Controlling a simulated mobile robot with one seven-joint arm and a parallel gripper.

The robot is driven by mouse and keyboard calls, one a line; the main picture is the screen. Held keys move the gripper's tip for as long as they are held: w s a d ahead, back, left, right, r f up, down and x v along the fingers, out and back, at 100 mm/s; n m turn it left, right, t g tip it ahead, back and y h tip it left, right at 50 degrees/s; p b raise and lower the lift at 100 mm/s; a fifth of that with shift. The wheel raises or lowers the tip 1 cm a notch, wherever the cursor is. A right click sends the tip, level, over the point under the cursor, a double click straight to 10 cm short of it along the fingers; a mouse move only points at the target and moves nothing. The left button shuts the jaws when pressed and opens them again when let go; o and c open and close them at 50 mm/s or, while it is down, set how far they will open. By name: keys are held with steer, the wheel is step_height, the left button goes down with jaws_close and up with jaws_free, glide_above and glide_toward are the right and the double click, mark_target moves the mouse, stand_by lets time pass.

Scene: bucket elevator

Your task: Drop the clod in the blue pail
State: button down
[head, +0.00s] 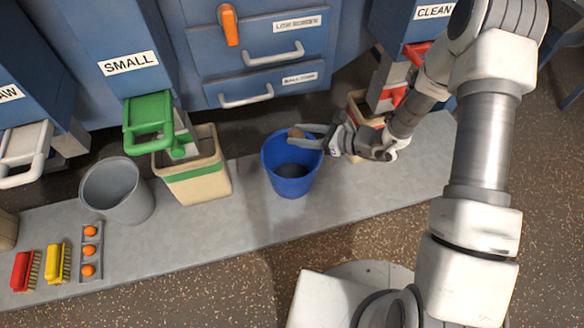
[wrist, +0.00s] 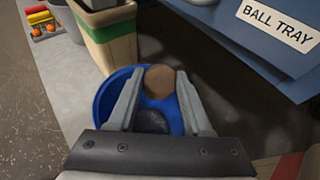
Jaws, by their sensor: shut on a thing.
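The blue pail (head: 291,182) stands on the grey ledge near the middle of the head view. My gripper (head: 298,136) is over the pail's upper rim area and is shut on a brown clod (head: 295,132). In the wrist view the round clod (wrist: 159,81) sits between the fingertips of my gripper (wrist: 157,88), with the blue pail (wrist: 103,103) below and around it. Something dark lies at the bottom of the pail (wrist: 153,121); I cannot tell what it is.
A beige bin with a green band (head: 196,181) stands left of the pail under the SMALL chute (head: 130,65). A grey bucket (head: 118,190), brushes (head: 58,263) and orange balls (head: 89,251) are further left. A bin with a red band (head: 358,105) stands right, partly behind my arm. Drawers (head: 262,50) are behind.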

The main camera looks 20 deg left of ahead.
steer(key=shift+c, duration=1.2)
jaws_free()
steer(key=p+v, duration=0.3)
steer(key=v, duration=1.4)
steer(key=shift+d+p, duration=0.2)
steer(key=shift+p, duration=0.15)
steer(key=shift+r, duration=0.2)
